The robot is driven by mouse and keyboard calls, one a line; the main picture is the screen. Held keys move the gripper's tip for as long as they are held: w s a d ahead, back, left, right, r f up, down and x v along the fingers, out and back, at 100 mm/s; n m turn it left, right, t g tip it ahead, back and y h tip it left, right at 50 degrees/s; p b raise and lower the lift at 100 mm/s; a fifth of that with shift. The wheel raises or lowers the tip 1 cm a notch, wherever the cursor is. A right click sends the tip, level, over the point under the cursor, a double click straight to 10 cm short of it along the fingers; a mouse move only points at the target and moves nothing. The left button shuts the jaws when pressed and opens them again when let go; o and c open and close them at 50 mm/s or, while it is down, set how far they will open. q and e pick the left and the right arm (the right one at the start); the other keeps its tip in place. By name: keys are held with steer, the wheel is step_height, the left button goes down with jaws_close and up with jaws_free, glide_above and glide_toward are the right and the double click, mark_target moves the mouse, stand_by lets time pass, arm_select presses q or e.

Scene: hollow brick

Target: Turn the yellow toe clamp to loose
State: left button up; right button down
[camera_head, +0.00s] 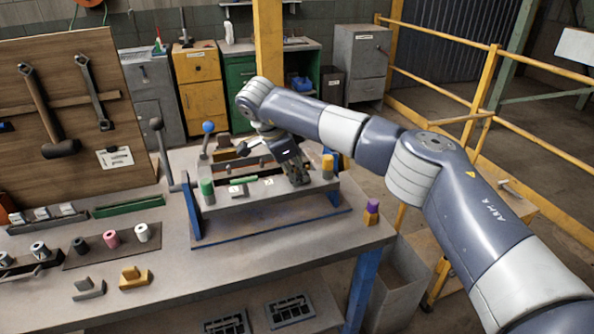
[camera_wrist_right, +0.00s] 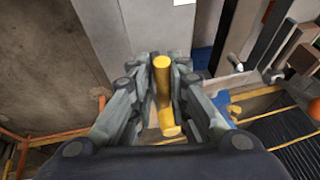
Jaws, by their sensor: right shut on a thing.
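The yellow toe clamp (camera_head: 327,164) shows as a short yellow-orange upright piece at the right end of the raised fixture plate. In the right wrist view its yellow bar (camera_wrist_right: 163,95) runs between the two fingers. My right gripper (camera_head: 298,179) reaches down onto the plate from above, just left of the upright piece. It also shows in the right wrist view (camera_wrist_right: 163,82), with its fingers closed on the yellow bar. In the head view the gripper hides the grip itself. My left gripper is in neither view.
The fixture has a blue base (camera_head: 270,228) and stands on the grey bench (camera_head: 185,268). A green post (camera_head: 207,188) and a blue-knobbed lever (camera_head: 207,138) are at its left. A purple piece (camera_head: 372,210) stands near the bench's right edge.

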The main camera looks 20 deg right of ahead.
steer(key=shift+w+r, duration=0.2)
steer(key=shift+r, duration=0.1)
steer(key=c, duration=1.7)
jaws_free()
steer(key=shift+o, duration=0.5)
steer(key=shift+f, duration=0.15)
steer(key=v, duration=1.2)
steer(key=shift+a+f, duration=0.1)
